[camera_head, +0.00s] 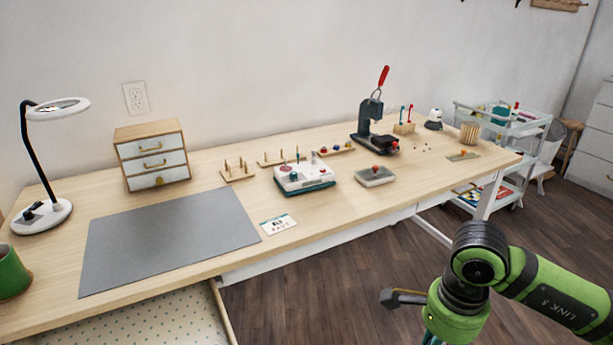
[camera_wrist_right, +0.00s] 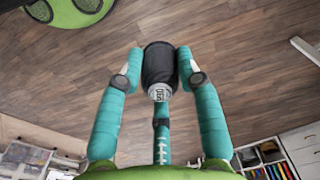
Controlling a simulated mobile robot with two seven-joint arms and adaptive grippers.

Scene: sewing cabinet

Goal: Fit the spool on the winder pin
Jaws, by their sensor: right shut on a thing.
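My right gripper (camera_wrist_right: 160,66) has teal fingers, closed on both sides of a dark, black-wrapped cylinder with a pale lettered end; this looks like the spool (camera_wrist_right: 158,62). In the head view my right arm is at the lower right, off the table's front edge, and the spool cannot be made out there. The winder looks to be the white and teal machine (camera_head: 303,178) on the middle of the table, well apart from the gripper. It has a reddish knob and small upright parts on top; which is the pin is too small to tell. My left gripper is out of view.
Pegged wooden racks (camera_head: 238,175) stand behind the machine. A grey box (camera_head: 374,178) and a red-handled press (camera_head: 370,118) are to its right. A small card (camera_head: 279,224) and grey mat (camera_head: 165,240) lie to its left. A drawer (camera_head: 150,318) is open at front left.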

